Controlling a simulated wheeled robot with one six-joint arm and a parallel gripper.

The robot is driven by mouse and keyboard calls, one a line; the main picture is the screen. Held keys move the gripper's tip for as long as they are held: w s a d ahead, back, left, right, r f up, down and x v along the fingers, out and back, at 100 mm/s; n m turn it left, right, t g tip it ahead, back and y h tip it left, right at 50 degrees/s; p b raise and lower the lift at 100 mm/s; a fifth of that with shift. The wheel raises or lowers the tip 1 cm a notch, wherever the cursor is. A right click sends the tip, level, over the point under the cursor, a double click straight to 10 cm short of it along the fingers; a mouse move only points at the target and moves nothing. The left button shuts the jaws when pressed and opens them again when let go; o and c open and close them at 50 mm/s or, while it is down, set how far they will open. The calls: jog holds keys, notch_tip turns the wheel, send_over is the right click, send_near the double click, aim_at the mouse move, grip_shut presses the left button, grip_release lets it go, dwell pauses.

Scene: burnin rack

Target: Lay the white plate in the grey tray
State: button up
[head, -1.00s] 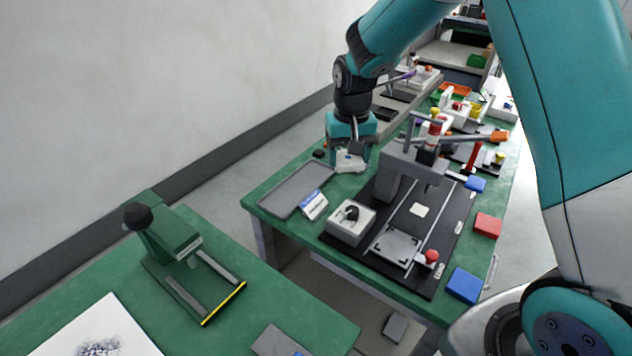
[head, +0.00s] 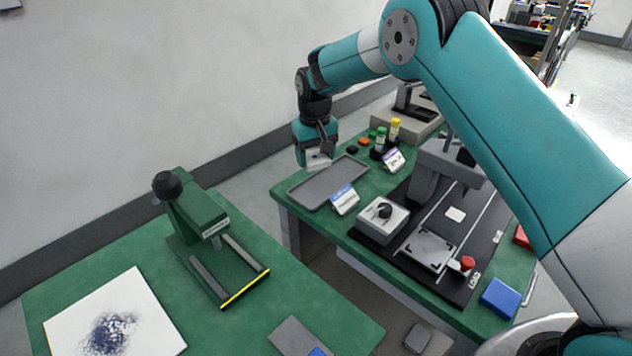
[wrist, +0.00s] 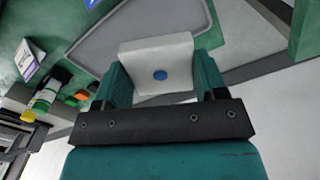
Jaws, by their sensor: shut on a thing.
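The white plate (wrist: 158,55) has a small blue dot and sits between the two fingers of my gripper (wrist: 163,82) in the wrist view. My gripper is shut on it. In the head view my gripper (head: 317,150) points down with the white plate (head: 318,163) at its tip, at the far left edge of the grey tray. The grey tray (head: 312,192) lies empty on the green bench, with a raised rim. The tray also shows beyond the plate in the wrist view (wrist: 98,45). I cannot tell the plate's exact height above the bench.
A white and blue label stand (head: 344,200) is just right of the tray. A grey box with a black knob (head: 381,222) and a black-based fixture (head: 430,248) stand further right. Small capped bottles (head: 381,140) stand behind. A separate green bench with a press (head: 205,225) is nearer left.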

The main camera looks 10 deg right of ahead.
aim_at(315, 192)
notch_tip(315, 192, down, 9)
jog(key=shift+f+p, duration=0.1)
jog(key=shift+p, duration=0.45)
jog(key=shift+f, duration=0.25)
jog(key=o, duration=1)
jog(key=shift+r, duration=0.1)
jog(key=shift+r, duration=0.1)
